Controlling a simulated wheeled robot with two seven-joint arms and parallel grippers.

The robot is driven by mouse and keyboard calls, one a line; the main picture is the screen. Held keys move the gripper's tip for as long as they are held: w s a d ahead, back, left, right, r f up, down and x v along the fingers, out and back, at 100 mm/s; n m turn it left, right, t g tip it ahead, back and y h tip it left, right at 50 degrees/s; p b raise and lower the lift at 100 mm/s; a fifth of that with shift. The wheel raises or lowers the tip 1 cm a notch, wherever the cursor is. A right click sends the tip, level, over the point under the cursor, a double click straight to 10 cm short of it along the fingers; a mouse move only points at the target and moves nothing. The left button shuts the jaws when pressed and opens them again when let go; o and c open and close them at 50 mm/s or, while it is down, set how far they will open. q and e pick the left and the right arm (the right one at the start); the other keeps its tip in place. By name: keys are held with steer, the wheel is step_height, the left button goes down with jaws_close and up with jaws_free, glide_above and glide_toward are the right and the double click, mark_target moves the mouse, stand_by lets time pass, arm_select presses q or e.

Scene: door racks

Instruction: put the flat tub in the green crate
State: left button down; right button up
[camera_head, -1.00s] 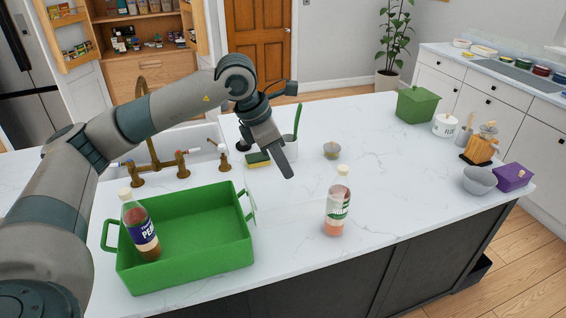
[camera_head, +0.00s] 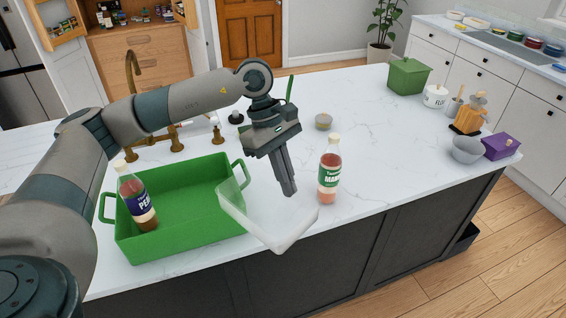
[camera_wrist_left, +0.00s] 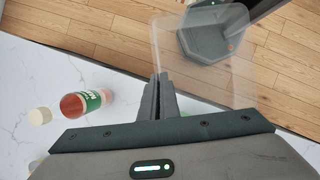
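The flat tub (camera_head: 262,226) is clear and shallow. It is tilted beside the right end of the green crate (camera_head: 188,240), and its near corner reaches past the counter's front edge. My left gripper (camera_head: 289,190) points down at the tub's far right side, its fingers close together on the rim. In the left wrist view the tub (camera_wrist_left: 225,75) extends from the fingertips (camera_wrist_left: 160,82) over the floor. The green crate stands on the counter with a dark-labelled bottle (camera_head: 138,200) upright at its left end. My right gripper is out of view.
A reddish bottle (camera_head: 329,170) stands just right of my left gripper; it also shows in the left wrist view (camera_wrist_left: 85,103). A small bowl (camera_head: 323,121) is behind it.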

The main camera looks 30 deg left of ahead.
mark_target(290, 221)
arm_select(q)
steer(key=s+d+f+m+g+y, duration=0.1)
steer(key=s+m, duration=0.1)
steer(key=m, duration=0.2)
steer(key=s+d+f+m+g+y, duration=0.1)
steer(key=s+f+m, duration=0.1)
steer(key=m, duration=0.2)
steer(key=s+d+f+m+g+y, duration=0.1)
steer(key=s+m, duration=0.1)
steer(key=m, duration=0.1)
steer(key=shift+d+f+m+b, duration=0.25)
steer(key=shift+d+m+b, duration=0.1)
steer(key=shift+m+b, duration=0.05)
step_height(290, 221, down, 11)
steer(key=s+m+y+b, duration=0.1)
steer(key=m+b, duration=0.2)
steer(key=b, duration=0.7)
steer(key=shift+s+d+r, duration=0.15)
steer(key=shift+s+d, duration=0.05)
steer(key=shift+r, duration=0.2)
